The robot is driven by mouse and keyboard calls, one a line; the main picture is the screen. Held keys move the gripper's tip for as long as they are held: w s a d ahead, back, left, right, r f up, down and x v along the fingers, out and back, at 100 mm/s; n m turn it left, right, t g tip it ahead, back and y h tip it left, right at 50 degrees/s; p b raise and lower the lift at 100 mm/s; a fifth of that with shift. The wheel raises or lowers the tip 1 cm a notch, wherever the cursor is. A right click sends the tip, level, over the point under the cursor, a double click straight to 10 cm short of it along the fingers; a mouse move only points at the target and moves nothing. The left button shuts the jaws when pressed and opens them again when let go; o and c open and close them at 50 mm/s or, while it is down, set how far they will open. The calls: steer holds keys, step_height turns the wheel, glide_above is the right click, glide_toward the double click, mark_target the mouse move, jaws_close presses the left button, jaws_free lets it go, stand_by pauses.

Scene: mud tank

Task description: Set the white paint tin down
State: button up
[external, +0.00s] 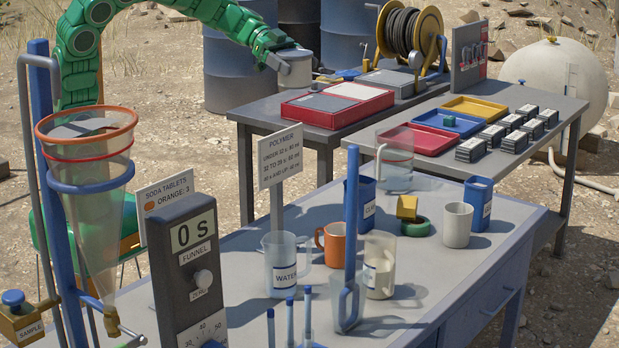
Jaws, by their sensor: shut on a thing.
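The white paint tin (297,74) is upright at the upper middle of the external view, with a pale grey-white side. My gripper (277,58) reaches it from the left at the end of my green arm and is shut on it near its top. The fingers and part of the tin's rim are hard to make out. The tin shows just behind the red case (309,118) on the back table (260,111). I cannot tell whether its base touches the table or hangs above it.
Blue drums (240,75) stand behind the tin. A hose reel (410,33) and a grey box (392,80) are to its right. The near bench (440,270) holds mugs, jugs and a funnel stand.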

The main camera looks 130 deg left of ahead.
steer(key=w+d+m+g+h, duration=0.2)
steer(key=d+m+g+h, duration=0.6)
steer(key=d, duration=2)
steer(key=shift+f+m+t+h, duration=0.3)
steer(key=shift+f+m+t, duration=0.1)
steer(key=shift+f, duration=6.1)
steer(key=shift+f+m+t+h, duration=0.3)
steer(key=shift+f+t, duration=0.1)
steer(key=shift+f, duration=6.05)
steer(key=shift+f+m+t+h, duration=0.3)
steer(key=shift+f+t, duration=0.1)
steer(key=shift+f, duration=6.1)
steer(key=shift+f, duration=0.1)
steer(key=o, duration=1.1)
steer(key=v, duration=1.2)
